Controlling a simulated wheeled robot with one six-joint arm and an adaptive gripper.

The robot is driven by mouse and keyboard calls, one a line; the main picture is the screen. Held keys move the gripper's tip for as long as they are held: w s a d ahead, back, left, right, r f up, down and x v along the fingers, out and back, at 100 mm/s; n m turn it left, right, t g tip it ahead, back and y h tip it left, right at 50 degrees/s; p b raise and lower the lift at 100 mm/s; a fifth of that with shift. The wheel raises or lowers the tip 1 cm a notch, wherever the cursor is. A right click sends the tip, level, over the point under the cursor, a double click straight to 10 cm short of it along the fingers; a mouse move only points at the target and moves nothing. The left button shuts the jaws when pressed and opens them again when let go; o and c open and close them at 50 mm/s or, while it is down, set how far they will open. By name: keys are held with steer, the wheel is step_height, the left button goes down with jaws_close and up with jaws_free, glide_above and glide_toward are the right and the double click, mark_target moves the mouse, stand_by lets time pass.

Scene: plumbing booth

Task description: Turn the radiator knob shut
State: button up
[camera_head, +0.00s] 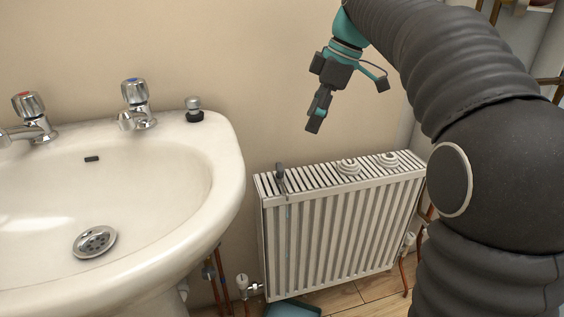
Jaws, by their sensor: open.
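A white radiator (335,240) stands against the wall to the right of the sink. A white valve knob (242,281) sits on the pipe at its lower left corner. Another white valve (408,240) sits at its lower right side, partly hidden by my arm. I cannot tell how far either knob is turned. My gripper (314,123) is open and appears empty. It points down above the radiator, high above both knobs and apart from them.
A white sink (215,165) with two taps fills the left side. A grey tool (280,174) and two white ringed objects (348,167) (388,159) rest on the radiator. Copper pipes (215,280) run below the sink. A teal object (292,308) lies on the floor.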

mark_target(280, 166)
steer(key=w+a+f+n+b, duration=0.1)
steer(key=a+f, duration=0.1)
steer(key=f, duration=0.2)
steer(key=w+a+f+n+b, duration=0.1)
steer(key=a+f, duration=0.1)
steer(key=f, duration=0.3)
steer(key=w+a+f+n+g+b, duration=0.1)
steer(key=a+f+b, duration=0.1)
steer(key=a+f, duration=0.1)
steer(key=shift+f+y, duration=0.3)
steer(key=shift+f, duration=0.55)
steer(key=c, duration=1.1)
